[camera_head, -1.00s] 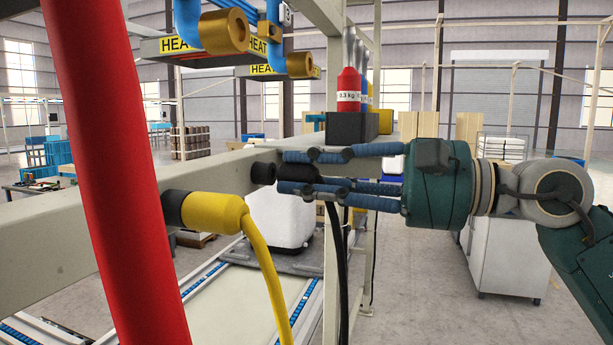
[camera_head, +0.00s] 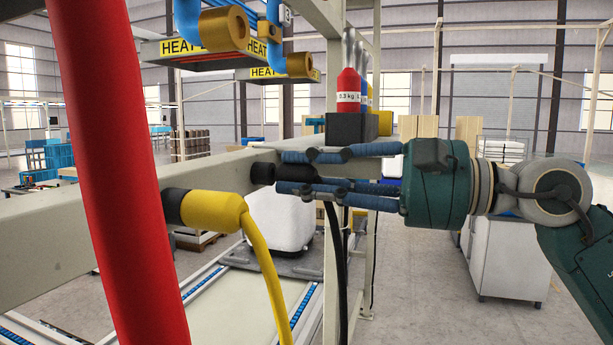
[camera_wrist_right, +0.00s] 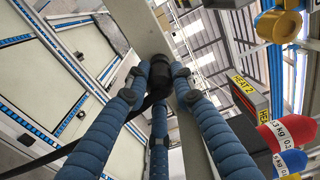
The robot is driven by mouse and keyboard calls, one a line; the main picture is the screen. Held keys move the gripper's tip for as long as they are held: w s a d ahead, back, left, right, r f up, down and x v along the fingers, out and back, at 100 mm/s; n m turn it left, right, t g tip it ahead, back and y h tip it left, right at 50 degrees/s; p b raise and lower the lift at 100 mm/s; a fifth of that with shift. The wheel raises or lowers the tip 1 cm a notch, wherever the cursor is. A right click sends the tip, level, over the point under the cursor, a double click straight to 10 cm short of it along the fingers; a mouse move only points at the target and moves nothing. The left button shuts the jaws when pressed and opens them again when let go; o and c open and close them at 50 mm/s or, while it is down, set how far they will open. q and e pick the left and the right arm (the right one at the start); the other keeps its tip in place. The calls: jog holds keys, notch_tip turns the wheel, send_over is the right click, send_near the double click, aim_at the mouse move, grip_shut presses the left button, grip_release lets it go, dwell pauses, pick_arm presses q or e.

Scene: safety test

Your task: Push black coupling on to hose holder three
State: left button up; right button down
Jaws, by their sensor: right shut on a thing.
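The black coupling (camera_head: 297,172) with its black hose (camera_head: 341,255) sits between the blue fingers of my right gripper (camera_head: 315,173), which is shut on it. The coupling's front end meets the black holder (camera_head: 262,173) on the side of the beige beam; no gap shows between them. In the right wrist view, the fingers close around the dark coupling (camera_wrist_right: 160,72) against the beam. A yellow coupling (camera_head: 212,211) with a yellow hose sits on another black holder (camera_head: 172,207) to the left. My left gripper is not in view.
The beige beam (camera_head: 100,214) runs across the view. A thick red hose (camera_head: 115,170) hangs in front at the left. A red weight (camera_head: 349,90) stands on a dark block above the beam. Blue pipes with brass ends (camera_head: 224,29) hang above.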

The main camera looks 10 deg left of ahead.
jog(key=shift+a, duration=0.55)
jog(key=c, duration=1.4)
grip_release()
jog(key=shift+w, duration=0.1)
jog(key=d, duration=0.4)
jog(key=s+d, duration=0.1)
jog(key=d, duration=0.3)
jog(key=s+d, duration=0.1)
jog(key=d, duration=0.2)
jog(key=shift+s+d, duration=0.2)
jog(key=shift+d, duration=0.2)
